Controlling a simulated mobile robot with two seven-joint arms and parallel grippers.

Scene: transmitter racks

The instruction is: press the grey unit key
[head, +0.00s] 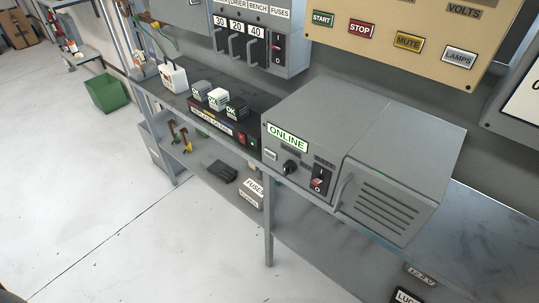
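A grey unit (315,118) stands on the bench in the middle of the head view, its front facing lower left. Its front carries a lit sign reading ONLINE (287,137). Below the sign is a small pale key or label (270,155); it is too small to tell which. To its right are a black knob (290,167) and a red and black rocker switch (319,181). A vented panel with a handle (385,207) forms the unit's right part. Neither of my grippers is in view.
Small battery-like blocks sit on a black charger (210,118) left of the unit. A breaker box (284,50) and a tan panel (400,38) with START, STOP, MUTE and LAMPS keys hang behind. A lower shelf (310,240) runs beneath.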

